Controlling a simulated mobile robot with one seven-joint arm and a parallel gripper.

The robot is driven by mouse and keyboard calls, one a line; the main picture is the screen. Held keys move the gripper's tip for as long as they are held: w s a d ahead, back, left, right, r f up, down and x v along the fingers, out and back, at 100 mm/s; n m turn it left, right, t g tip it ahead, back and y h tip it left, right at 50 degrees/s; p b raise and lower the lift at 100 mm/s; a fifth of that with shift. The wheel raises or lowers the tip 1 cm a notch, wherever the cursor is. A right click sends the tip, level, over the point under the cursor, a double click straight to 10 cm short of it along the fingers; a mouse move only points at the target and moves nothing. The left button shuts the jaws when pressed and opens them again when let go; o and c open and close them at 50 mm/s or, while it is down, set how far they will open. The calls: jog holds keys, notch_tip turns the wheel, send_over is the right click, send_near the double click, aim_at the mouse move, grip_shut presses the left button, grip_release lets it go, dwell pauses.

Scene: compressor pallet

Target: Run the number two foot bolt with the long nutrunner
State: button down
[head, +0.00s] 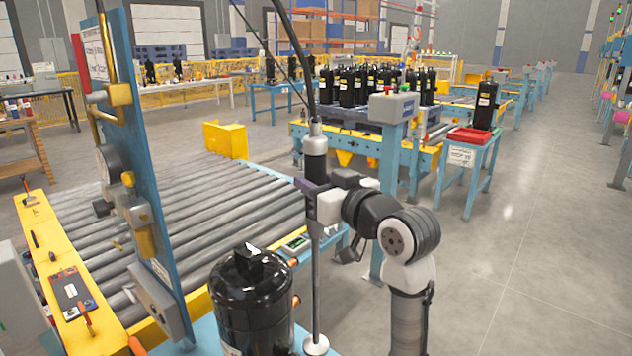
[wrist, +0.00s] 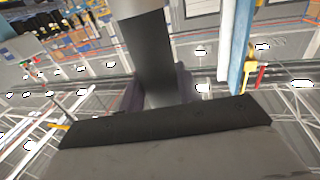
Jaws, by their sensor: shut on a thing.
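The long nutrunner (head: 315,147) hangs upright, with a dark body, a grey top and a cable running up from it. My gripper (head: 312,188) is shut around its body. Its thin shaft (head: 316,270) reaches down to a pale round end (head: 316,345) just right of the black compressor (head: 250,300). I cannot tell whether that end touches anything. The compressor's feet and the number two foot bolt are not visible. In the wrist view the nutrunner's dark cylinder (wrist: 152,55) sits between my gripper's fingers (wrist: 158,95).
A blue upright panel (head: 135,150) with gauges and fittings stands left of the compressor. A roller conveyor (head: 200,215) lies behind it. A yellow rail (head: 75,280) with tools runs along the left. Several black compressors stand on a pallet farther back. The floor at right is clear.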

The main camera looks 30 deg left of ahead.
aim_at(323, 161)
jog(key=shift+f, duration=0.45)
dwell(1.3)
jog(key=shift+r, duration=0.1)
jog(key=shift+r+p, duration=1.8)
jog(key=shift+r, duration=0.8)
jog(key=shift+w, duration=0.1)
